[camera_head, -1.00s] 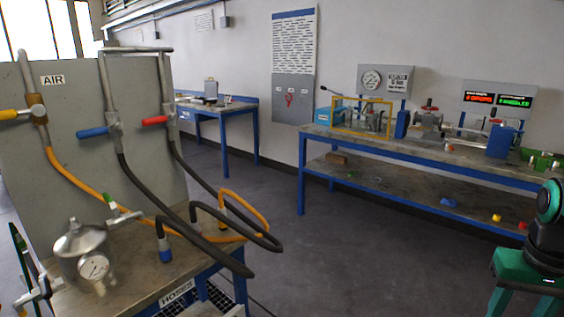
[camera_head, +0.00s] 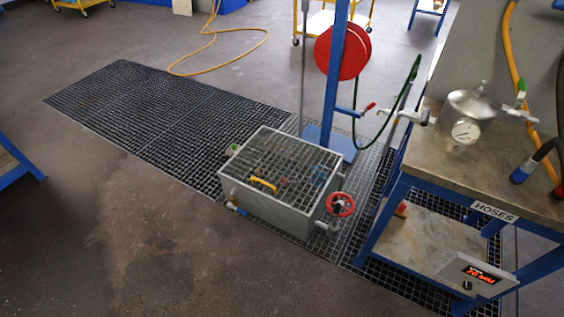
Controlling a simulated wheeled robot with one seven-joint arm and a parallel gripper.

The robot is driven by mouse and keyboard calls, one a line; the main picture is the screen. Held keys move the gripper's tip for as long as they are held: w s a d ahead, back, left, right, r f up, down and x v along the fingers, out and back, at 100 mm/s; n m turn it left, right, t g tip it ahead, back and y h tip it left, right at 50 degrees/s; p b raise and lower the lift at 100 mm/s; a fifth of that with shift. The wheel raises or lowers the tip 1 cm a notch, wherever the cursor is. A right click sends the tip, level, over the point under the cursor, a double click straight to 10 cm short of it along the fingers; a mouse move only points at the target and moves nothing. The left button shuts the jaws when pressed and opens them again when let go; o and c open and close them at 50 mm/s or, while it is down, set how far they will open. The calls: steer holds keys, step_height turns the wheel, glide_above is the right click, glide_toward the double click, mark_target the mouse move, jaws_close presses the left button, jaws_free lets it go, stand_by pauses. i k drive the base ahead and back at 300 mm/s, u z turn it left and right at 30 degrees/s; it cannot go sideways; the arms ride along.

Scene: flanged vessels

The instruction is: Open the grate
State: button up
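A grey box (camera_head: 262,207) stands on the floor grating in the middle of the view. A barred grate (camera_head: 285,158) lies flat across its top and looks closed. A small yellow handle (camera_head: 262,183) shows at the front part of the grate. A red handwheel (camera_head: 341,204) is on the box's right side. A small green part (camera_head: 235,148) is at its left edge. Some dim shapes show through the bars, too small to tell. My gripper is not in view.
A blue post (camera_head: 335,90) with a red reel (camera_head: 343,51) stands right behind the box. The hose bench (camera_head: 440,165) with a pressure gauge vessel (camera_head: 467,117) stands close on the right. Floor grating (camera_head: 150,105) runs to the back left. Bare floor lies in front and left.

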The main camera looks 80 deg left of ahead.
mark_target(295, 139)
steer(key=u, duration=2.5)
steer(key=i, duration=1.05)
steer(key=u, duration=0.25)
